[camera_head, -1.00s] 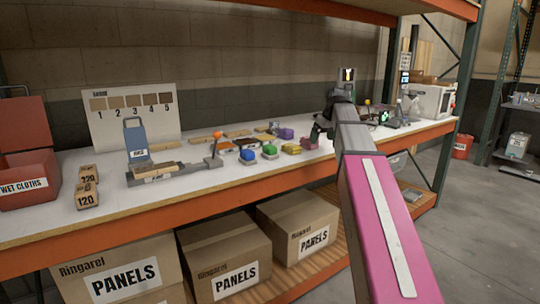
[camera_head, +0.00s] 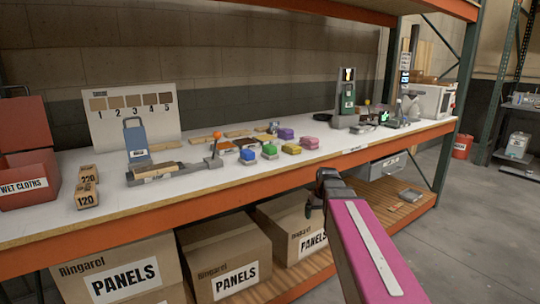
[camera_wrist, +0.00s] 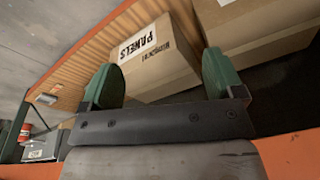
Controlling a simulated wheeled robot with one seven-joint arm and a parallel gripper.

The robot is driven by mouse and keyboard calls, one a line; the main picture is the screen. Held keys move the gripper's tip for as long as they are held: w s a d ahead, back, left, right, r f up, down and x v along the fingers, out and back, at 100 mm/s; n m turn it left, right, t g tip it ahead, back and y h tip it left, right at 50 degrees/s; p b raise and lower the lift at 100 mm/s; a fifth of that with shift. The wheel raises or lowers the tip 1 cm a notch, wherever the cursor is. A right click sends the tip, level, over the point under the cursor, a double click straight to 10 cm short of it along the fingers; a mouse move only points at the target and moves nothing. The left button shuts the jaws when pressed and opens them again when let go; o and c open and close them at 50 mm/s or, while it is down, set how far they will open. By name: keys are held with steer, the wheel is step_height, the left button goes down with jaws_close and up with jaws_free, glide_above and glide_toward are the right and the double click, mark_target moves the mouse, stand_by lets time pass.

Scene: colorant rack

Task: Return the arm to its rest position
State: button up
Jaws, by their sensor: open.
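My arm shows as a pink link with a white stripe at the lower right of the head view. My gripper (camera_head: 318,195) is at its far end, in front of the bench's orange front edge and below the worktop level. In the wrist view my gripper (camera_wrist: 160,85) shows two green fingers spread wide apart with nothing between them but the view of the lower shelf. A panels box (camera_wrist: 165,60) lies beyond the fingers.
The white worktop (camera_head: 240,180) carries colored blocks, wood strips, a green device (camera_head: 347,95) and a red wet-cloths bin (camera_head: 28,180). Panels boxes (camera_head: 225,250) stand on the wooden lower shelf (camera_head: 385,200). The floor at the right (camera_head: 480,220) is open.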

steer(key=s+f+m+g+h, duration=0.1)
steer(key=s+f+m, duration=0.1)
steer(key=s+f, duration=1.1)
step_height(320, 180, down, 2)
steer(key=shift+s+a, duration=0.2)
steer(key=shift+a, duration=0.1)
steer(key=shift+o, duration=0.4)
